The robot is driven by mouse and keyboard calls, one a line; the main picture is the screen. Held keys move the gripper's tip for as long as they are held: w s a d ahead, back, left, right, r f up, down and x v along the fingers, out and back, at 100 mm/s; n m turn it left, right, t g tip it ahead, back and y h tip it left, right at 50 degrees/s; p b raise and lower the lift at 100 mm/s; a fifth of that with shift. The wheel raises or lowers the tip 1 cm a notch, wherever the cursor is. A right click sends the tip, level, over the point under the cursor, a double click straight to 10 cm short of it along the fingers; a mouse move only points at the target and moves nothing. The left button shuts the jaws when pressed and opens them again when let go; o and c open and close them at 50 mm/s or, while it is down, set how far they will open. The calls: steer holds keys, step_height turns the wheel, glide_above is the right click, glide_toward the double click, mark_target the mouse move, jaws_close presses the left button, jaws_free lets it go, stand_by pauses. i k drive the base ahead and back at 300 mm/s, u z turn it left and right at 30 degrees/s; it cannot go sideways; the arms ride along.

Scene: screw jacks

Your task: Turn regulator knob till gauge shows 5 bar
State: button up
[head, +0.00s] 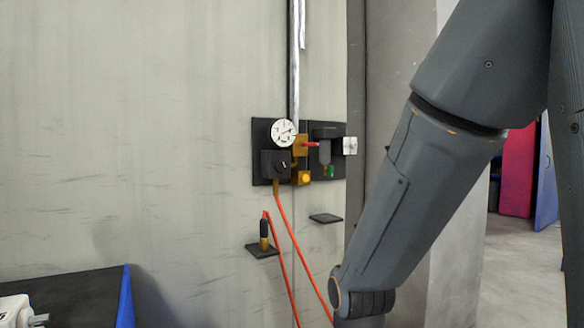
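A round white gauge (284,132) sits at the upper left of a black panel on the wall. A red needle or mark shows at its right side, but the scale is too small to read. Below the gauge is a black block with a dark knob (281,166) bearing a small light mark; it looks like the regulator knob. My arm comes down from the upper right and leaves the view at the bottom. My gripper is not in view, and nothing of mine touches the panel.
A red lever (311,144), a yellow block with an orange button (304,177) and a dark cylinder share the panel. Orange hoses (283,225) hang below. Two small black shelves (326,218) jut from the wall. A blue-edged black surface (80,294) holds a white object at lower left.

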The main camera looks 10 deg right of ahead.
mark_target(283, 167)
steer(key=u, duration=0.95)
steer(key=k, duration=0.6)
steer(key=z, duration=0.75)
steer(key=i, duration=1)
